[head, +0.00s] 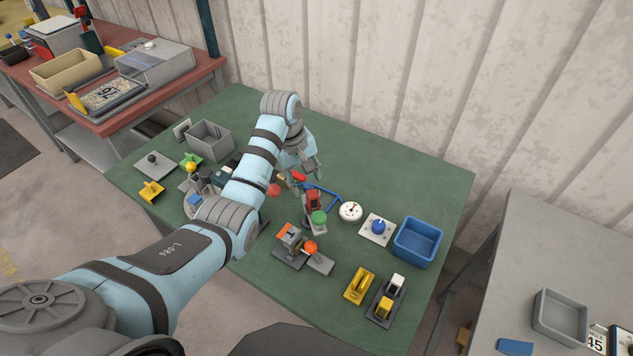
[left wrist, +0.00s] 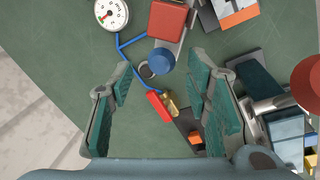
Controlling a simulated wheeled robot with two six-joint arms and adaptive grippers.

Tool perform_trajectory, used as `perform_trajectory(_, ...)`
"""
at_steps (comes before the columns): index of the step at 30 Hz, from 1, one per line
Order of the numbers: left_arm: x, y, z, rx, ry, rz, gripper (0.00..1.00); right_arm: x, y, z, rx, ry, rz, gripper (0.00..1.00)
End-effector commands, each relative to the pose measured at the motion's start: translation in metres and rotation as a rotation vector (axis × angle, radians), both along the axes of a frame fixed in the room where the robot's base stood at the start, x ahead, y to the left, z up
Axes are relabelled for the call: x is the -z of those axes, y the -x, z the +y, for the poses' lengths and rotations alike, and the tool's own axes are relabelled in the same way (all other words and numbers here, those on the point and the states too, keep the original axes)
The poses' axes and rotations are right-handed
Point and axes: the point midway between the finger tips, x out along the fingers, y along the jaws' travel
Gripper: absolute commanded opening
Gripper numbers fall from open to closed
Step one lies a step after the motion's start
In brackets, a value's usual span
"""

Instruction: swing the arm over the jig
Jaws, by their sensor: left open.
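My left gripper (head: 312,170) hangs over the middle of the green table, open and empty. In the left wrist view its two fingers (left wrist: 163,85) stand wide apart above a brass valve with a red handle (left wrist: 160,103). A grey lever with a red ball knob (left wrist: 310,85) stands to the right of the fingers, apart from them. The red knob also shows beside my forearm in the head view (head: 272,190). A blue and white block (left wrist: 290,135) lies near that lever. My forearm hides much of this area, and I cannot tell for certain which part is the jig. My right gripper is not in view.
A red block (head: 312,200), a white gauge (head: 350,211) and a blue bin (head: 416,242) stand right of the gripper on the green table (head: 420,180). A clamp with an orange knob (head: 310,248) stands nearer. A grey bin (head: 210,140) is at the left. The back right is clear.

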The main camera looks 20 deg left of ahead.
Motion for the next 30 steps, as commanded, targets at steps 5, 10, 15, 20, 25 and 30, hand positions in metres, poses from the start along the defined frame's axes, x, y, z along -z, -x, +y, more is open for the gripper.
perform_trajectory(5,0.020,0.003,0.005,-0.014,0.001,0.002,0.44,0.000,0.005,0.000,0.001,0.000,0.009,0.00)
perform_trajectory(10,0.023,0.004,0.006,-0.017,0.001,0.001,0.44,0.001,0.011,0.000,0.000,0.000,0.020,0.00)
perform_trajectory(15,0.023,0.003,0.006,-0.017,0.001,0.001,0.36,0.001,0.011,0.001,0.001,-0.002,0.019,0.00)
perform_trajectory(20,0.023,0.003,0.006,-0.017,0.001,0.001,0.10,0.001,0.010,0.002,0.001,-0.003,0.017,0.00)
perform_trajectory(25,0.023,0.003,0.006,-0.016,0.000,0.001,0.00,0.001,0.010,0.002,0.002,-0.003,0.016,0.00)
perform_trajectory(30,0.023,0.003,0.005,-0.015,0.001,0.001,0.00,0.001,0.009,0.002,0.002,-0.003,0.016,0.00)
